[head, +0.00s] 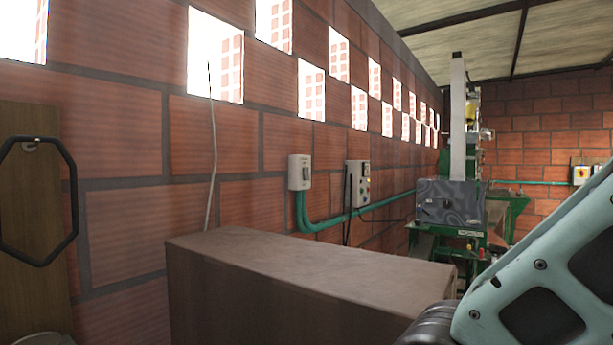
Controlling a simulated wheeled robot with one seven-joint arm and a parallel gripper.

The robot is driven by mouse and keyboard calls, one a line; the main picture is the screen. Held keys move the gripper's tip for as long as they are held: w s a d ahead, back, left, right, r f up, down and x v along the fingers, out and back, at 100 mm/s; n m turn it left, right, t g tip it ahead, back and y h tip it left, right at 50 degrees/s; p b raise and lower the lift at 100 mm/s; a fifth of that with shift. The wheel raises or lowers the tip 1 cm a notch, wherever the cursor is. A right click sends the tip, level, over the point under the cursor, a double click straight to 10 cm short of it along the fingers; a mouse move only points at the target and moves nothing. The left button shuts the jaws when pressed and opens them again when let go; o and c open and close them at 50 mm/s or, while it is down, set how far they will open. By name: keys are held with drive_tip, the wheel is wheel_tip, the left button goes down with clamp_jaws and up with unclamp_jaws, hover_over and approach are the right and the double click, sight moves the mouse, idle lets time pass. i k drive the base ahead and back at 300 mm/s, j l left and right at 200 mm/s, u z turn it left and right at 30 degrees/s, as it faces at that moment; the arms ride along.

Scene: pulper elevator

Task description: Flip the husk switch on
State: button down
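A pale switch box (299,172) is fixed to the brick wall on the left, left of the middle of the view. To its right a grey control box (358,183) with several small knobs or buttons hangs on the same wall. A box with a yellow and red rotary switch (581,175) sits on the far wall at the right. I see no readable label telling which is the husk switch, and the switch positions are too small to tell. My arm fills the lower right corner; my gripper is not in view.
A long brown box-like block (310,270) stands against the wall below the switches. Green conduit (330,223) runs along the wall. A green machine with a dark grey box (450,203) stands at the back right.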

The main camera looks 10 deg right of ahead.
sight(305, 175)
drive_tip(key=u, duration=1.35)
drive_tip(key=k+l, duration=0.1)
drive_tip(key=l, duration=0.35)
drive_tip(key=k+l, duration=0.1)
drive_tip(key=l, duration=0.35)
drive_tip(key=k+l, duration=0.1)
drive_tip(key=l, duration=0.75)
drive_tip(key=k+l, duration=0.15)
drive_tip(key=l, duration=0.3)
drive_tip(key=k+l, duration=0.1)
drive_tip(key=l, duration=0.35)
drive_tip(key=k+l, duration=0.1)
drive_tip(key=l, duration=0.35)
drive_tip(key=u, duration=0.05)
